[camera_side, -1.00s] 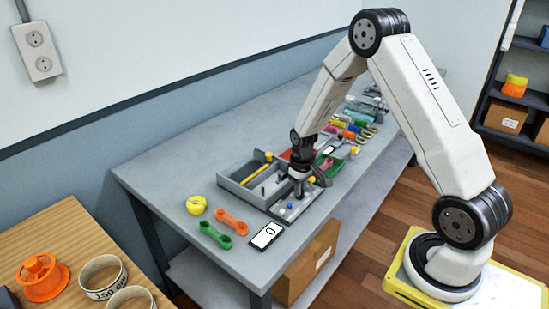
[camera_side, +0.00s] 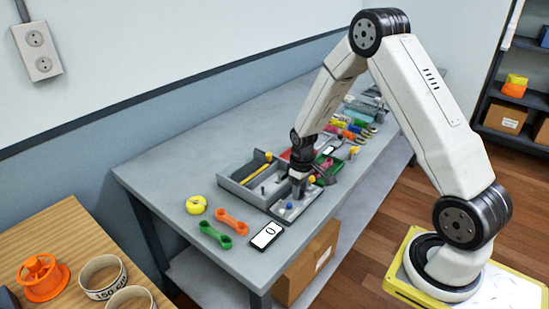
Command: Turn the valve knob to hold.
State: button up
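My gripper (camera_side: 298,191) points down over a small grey panel (camera_side: 283,212) at the front edge of the workbench. Its fingertips are low, at or just above the panel, and too small to tell open from shut. A small blue knob-like part (camera_side: 289,206) stands on the panel just left of the gripper. I cannot make out the valve knob for certain; it may be hidden under the gripper. No hold marking can be read.
A grey tray with a yellow-handled tool (camera_side: 257,167) lies behind the panel. A yellow round object (camera_side: 196,205), orange link (camera_side: 231,222), green link (camera_side: 215,235) and phone-like display (camera_side: 266,235) lie to the left. Several coloured items crowd the bench to the right.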

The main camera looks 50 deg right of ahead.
jog(key=shift+r, duration=0.1)
jog(key=shift+r, duration=3.8)
jog(key=shift+a, duration=0.15)
jog(key=s+a+r+t, duration=0.2)
jog(key=s+a+r, duration=0.3)
jog(key=s+a, duration=0.6)
jog(key=shift+s+a+r+t, duration=0.15)
jog(key=shift+s+a+t, duration=0.15)
jog(key=shift+a, duration=1.3)
